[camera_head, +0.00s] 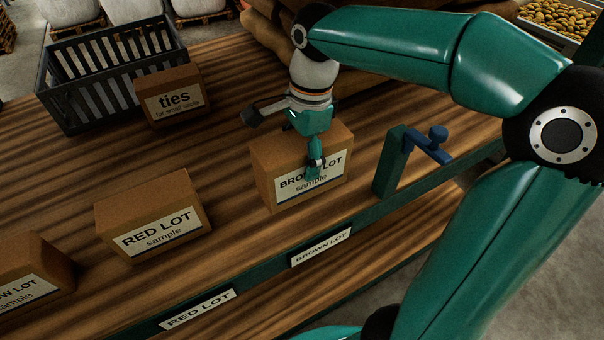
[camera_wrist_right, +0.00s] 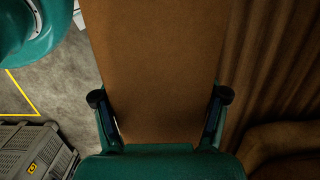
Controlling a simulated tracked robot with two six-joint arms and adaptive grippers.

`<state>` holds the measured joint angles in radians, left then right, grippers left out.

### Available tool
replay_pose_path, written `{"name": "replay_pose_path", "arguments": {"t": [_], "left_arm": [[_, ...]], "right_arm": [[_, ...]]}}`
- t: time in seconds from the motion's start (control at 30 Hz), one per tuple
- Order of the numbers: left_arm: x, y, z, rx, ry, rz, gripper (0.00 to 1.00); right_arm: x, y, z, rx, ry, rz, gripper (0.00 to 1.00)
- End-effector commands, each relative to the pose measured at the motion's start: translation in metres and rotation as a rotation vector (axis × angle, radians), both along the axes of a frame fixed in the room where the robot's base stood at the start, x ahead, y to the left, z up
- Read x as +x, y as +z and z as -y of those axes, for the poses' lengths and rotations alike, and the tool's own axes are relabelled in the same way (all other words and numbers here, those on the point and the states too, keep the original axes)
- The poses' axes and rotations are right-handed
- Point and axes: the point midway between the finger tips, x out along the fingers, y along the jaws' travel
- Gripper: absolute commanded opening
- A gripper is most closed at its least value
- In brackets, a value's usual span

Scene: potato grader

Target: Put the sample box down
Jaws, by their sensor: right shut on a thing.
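The sample box labelled BROWN LOT (camera_head: 268,178) is a brown carton at the middle of the wooden table (camera_head: 225,90) in the head view. It sits on or just above the table behind the BROWN LOT edge label (camera_head: 321,247); I cannot tell whether it touches. My right gripper (camera_head: 316,165) is shut on this box from above, a finger over its label. In the right wrist view the box (camera_wrist_right: 155,70) fills the space between the two fingers (camera_wrist_right: 160,108). My left gripper is not in view.
A RED LOT box (camera_head: 150,200) and another sample box (camera_head: 30,265) stand to the left. A ties box (camera_head: 175,80) and a dark crate (camera_head: 60,115) are at the back left. A green post with a blue handle (camera_head: 428,150) stands close right of the held box.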

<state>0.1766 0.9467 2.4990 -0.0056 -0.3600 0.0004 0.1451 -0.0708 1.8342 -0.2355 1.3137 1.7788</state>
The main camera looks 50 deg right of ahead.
Motion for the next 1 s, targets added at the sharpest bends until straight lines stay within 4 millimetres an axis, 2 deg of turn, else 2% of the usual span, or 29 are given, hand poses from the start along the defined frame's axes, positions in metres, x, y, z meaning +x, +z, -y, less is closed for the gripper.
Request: {"name": "replay_pose_path", "arguments": {"t": [0.27,0.57,0.83,0.87,1.0], "left_arm": [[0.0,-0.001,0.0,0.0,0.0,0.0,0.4],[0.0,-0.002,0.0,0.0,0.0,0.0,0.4],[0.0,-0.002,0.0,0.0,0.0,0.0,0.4],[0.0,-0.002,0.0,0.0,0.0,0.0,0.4],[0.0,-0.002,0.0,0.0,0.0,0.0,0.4]], "right_arm": [[0.001,-0.018,0.0,-0.001,0.0,0.003,0.03],[0.001,-0.052,0.0,-0.001,0.0,0.001,0.03],[0.001,-0.056,0.0,0.0,0.001,0.004,0.03],[0.001,-0.057,-0.001,0.0,0.001,0.0,0.78],[0.001,-0.057,-0.001,0.0,0.001,0.0,1.0]]}}
